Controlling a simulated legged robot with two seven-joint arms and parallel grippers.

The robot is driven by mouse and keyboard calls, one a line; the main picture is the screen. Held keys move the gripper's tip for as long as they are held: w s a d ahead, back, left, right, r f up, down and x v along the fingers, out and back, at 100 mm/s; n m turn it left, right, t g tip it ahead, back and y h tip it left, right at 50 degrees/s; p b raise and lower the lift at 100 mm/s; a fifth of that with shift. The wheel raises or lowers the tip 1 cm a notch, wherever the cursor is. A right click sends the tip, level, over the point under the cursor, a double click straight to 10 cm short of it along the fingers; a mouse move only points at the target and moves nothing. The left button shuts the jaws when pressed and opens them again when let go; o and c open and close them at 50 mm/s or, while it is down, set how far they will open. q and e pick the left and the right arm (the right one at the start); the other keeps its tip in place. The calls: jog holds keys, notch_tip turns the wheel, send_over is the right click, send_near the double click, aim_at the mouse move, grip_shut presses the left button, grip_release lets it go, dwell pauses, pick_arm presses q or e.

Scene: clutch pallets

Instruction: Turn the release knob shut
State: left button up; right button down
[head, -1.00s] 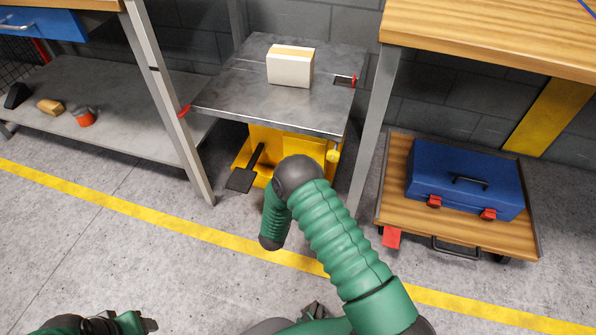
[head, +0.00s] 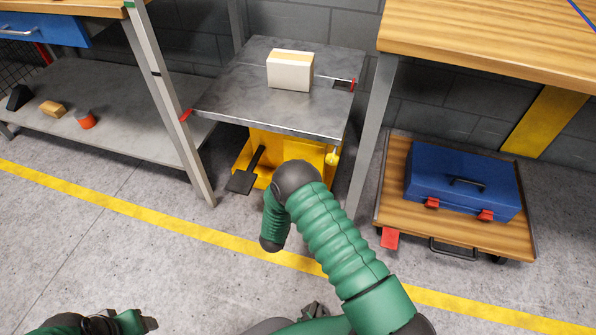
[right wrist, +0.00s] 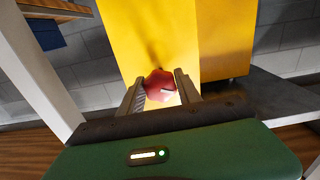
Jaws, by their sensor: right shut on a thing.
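The red release knob (right wrist: 160,86) sits on the yellow body (right wrist: 160,35) of the lift table in the right wrist view. My right gripper (right wrist: 160,90) has one finger on each side of the knob and is shut on it. In the head view my right arm stands in front of the yellow base (head: 290,146), and the knob and right gripper are not visible there. My left gripper (head: 148,323) is at the bottom left edge, away from the lift table; its opening is unclear.
A cardboard box (head: 290,71) rests on the lift table's grey top (head: 235,100). A black pedal (head: 241,181) sticks out at the base. A wooden dolly (head: 400,205) with a blue toolbox (head: 465,182) stands right. Table legs flank the lift table. The floor in front is clear.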

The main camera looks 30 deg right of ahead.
jog(key=m+p, duration=0.1)
jog(key=m, duration=0.2)
jog(key=shift+m+p, duration=0.3)
jog(key=shift+p, duration=0.1)
jog(key=m+p, duration=0.1)
jog(key=m, duration=0.2)
jog(key=shift+m+p, duration=0.3)
jog(key=shift+p, duration=0.05)
jog(key=m+p, duration=0.1)
jog(key=m, duration=0.3)
jog(key=shift+p, duration=0.35)
jog(key=shift+f+m, duration=0.1)
jog(key=shift+m, duration=0.8)
jog(key=shift+s+f+p, duration=0.1)
jog(key=shift+p, duration=0.2)
jog(key=c, duration=1)
grip_release()
jog(key=shift+c, duration=0.2)
jog(key=shift+o, duration=1)
